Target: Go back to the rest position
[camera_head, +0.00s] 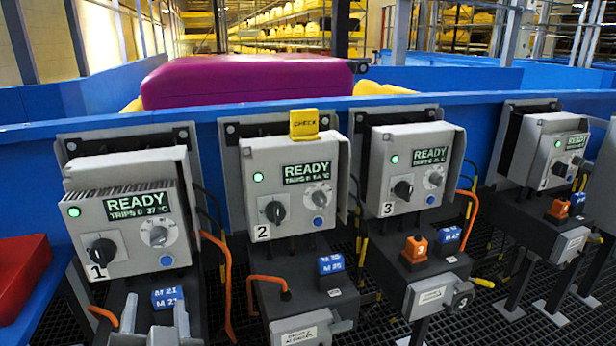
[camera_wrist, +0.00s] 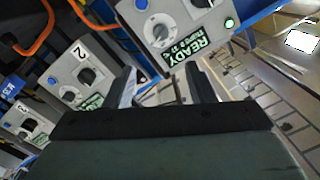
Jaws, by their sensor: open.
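My gripper (camera_head: 155,318) shows at the bottom left of the head view, low in front of control box 1 (camera_head: 128,208). Its two fingers are apart with nothing between them. In the wrist view my gripper (camera_wrist: 163,84) is open and empty, with a control box (camera_wrist: 172,32) just beyond the fingertips. Box 1 has a lit green lamp, a READY display, a black knob and a grey dial. The rest of my arm is not visible in the head view.
Box 2 (camera_head: 295,185) carries a yellow CHECK tag (camera_head: 304,124). Box 3 (camera_head: 410,172) and another box (camera_head: 556,155) stand to the right. Orange cables hang between them. A red object (camera_head: 20,275) is at far left. A purple case (camera_head: 245,82) lies behind the blue rail (camera_head: 400,103).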

